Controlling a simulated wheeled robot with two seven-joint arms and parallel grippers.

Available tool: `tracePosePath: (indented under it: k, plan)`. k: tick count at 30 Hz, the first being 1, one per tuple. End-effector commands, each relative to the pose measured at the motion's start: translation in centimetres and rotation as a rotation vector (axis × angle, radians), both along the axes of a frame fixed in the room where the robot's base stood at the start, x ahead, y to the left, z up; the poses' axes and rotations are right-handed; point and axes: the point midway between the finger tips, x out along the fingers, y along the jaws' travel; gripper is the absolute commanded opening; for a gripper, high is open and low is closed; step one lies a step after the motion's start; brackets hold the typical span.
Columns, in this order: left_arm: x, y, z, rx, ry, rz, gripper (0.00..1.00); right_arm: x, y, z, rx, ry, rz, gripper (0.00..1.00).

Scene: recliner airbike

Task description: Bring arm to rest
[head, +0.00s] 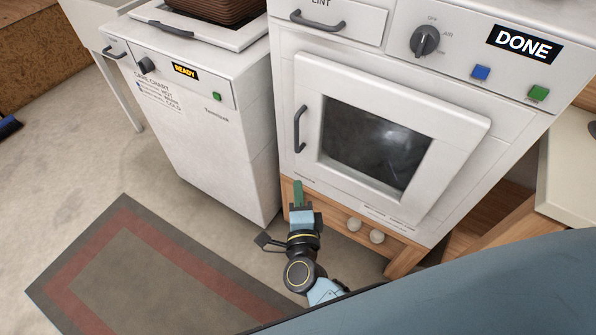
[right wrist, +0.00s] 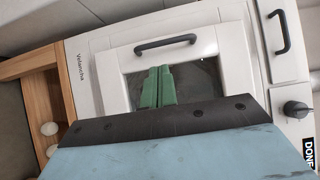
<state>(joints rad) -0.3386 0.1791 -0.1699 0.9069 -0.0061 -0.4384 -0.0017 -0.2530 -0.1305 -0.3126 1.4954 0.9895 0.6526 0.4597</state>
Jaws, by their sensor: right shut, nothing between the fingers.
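My right gripper (head: 298,190) reaches up from the bottom of the head view, in front of the lower left of the white dryer (head: 290,110). Its green fingers are together and empty; they also show in the right wrist view (right wrist: 158,86), pointing toward the dryer door. The dryer door (head: 455,112) is closed, with a dark window and a grey handle (head: 300,128) on its left side. In the right wrist view the fingers overlap the door window. I cannot tell the gap between the fingers and the door. My left gripper is not in view.
A white machine (head: 215,145) labelled READY stands left of the dryer, with a brown basket (head: 205,8) on top. The dryer shows DONE (head: 523,43) and sits on a wooden stand (head: 405,262) with pale knobs. A grey and red rug (head: 130,270) lies on open floor.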

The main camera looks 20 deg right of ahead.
Motion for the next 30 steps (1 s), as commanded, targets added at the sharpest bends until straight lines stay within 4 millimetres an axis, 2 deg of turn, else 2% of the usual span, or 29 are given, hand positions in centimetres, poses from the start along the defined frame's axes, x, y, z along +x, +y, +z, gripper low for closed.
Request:
tracePosePath:
  k: [6,23,26,30]
  plan:
    - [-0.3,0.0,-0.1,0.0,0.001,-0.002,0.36,-1.3,0.4,0.0,0.0,-0.001,-0.001,0.0]
    - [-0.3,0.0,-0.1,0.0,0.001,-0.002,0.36,-1.3,0.5,0.1,-0.004,-0.001,0.007,0.0]
    - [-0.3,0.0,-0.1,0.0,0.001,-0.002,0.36,-1.0,0.9,0.6,-0.037,0.005,0.061,0.0]
    - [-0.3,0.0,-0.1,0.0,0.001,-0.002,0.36,-0.7,2.6,2.0,-0.161,0.033,0.243,0.0]
